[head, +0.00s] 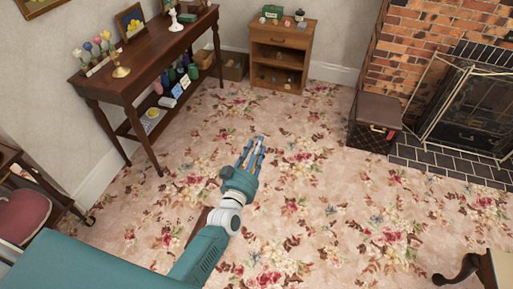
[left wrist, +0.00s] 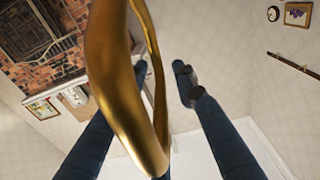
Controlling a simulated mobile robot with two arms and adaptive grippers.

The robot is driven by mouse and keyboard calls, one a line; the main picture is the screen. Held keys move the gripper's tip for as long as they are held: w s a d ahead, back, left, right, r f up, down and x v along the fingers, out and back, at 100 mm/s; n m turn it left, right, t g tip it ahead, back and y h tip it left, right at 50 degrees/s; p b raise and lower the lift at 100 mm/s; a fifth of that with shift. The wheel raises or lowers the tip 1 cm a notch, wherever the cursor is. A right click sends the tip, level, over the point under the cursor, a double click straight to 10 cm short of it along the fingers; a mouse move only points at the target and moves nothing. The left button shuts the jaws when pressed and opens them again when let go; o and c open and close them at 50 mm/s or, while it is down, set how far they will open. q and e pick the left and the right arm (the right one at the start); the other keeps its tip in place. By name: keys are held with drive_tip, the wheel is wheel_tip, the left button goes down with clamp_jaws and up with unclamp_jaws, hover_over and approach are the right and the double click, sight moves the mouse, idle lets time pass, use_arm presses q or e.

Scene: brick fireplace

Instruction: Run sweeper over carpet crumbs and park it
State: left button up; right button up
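My left gripper (head: 258,142) reaches over the floral carpet (head: 330,200) in the middle of the head view. In the left wrist view its two dark blue fingers (left wrist: 164,70) stand apart. A curved golden bar or loop (left wrist: 115,80) lies between them, close to the camera, and covers part of the left finger. Whether it is a sweeper handle I cannot tell. A small brown piece (head: 197,224) shows on the floor beside my left arm, mostly hidden by it. I cannot make out crumbs against the carpet pattern. My right gripper is out of view.
A dark console table (head: 128,72) stands along the left wall, with a small wooden cabinet (head: 281,42) at the back. A brown box (head: 378,112) stands by the fireplace hearth (head: 445,163). A red-seated chair (head: 25,213) is at left. The carpet right of my gripper is clear.

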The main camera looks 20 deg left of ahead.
use_arm(q)
drive_tip(key=c, duration=0.5)
clamp_jaws()
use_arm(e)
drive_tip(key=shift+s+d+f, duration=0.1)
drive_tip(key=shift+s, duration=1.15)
